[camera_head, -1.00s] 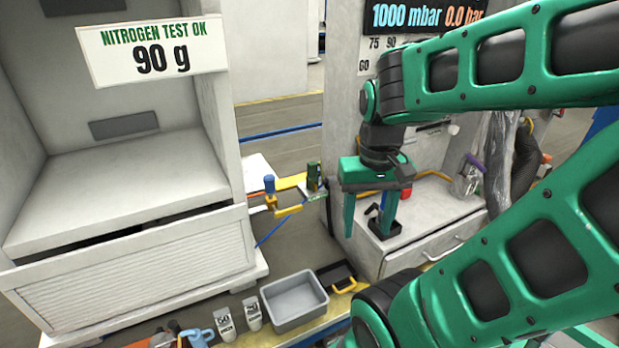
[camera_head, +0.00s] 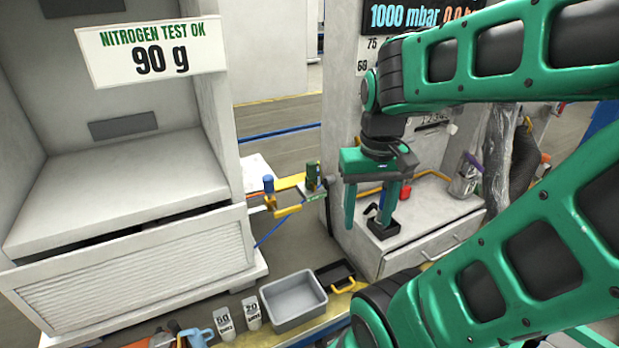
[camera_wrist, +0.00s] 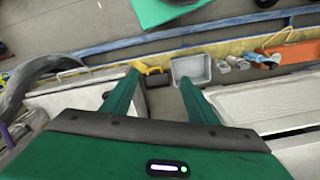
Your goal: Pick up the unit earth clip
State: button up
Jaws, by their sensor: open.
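I cannot tell for certain which thing is the unit earth clip. A small black clip-like piece (camera_head: 371,209) stands in a black holder (camera_head: 383,229) on the grey cabinet top, close to my fingers. The clip-like piece is not clearly seen there.
A grey bin (camera_head: 292,299) and a black tray with a yellow handle (camera_head: 340,279) lie low in front. A blue-capped yellow valve (camera_head: 269,190) and hose sit left of my gripper. A red object (camera_head: 405,192) and silver canister (camera_head: 464,182) are on the cabinet top.

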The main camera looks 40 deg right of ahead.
jog(key=w+d+r+n, duration=0.15)
jog(key=w+d, duration=0.35)
jog(key=w, duration=0.6)
jog(key=n, duration=0.2)
send_over(313, 162)
jog(key=f, duration=0.7)
jog(key=shift+s+a+f, duration=0.15)
jog(key=shift+s+f, duration=0.15)
jog(key=shift+s, duration=0.05)
jog(key=shift+w+f+n, duration=0.15)
jog(key=shift+w+n, duration=0.1)
jog(key=shift+f, duration=0.25)
notch_tip(313, 162, down, 5)
jog(key=shift+a+f, duration=0.15)
jog(key=shift+f, duration=1.2)
jog(key=shift+a+f, duration=0.15)
jog(key=shift+f, duration=1.2)
jog(key=c, duration=1.2)
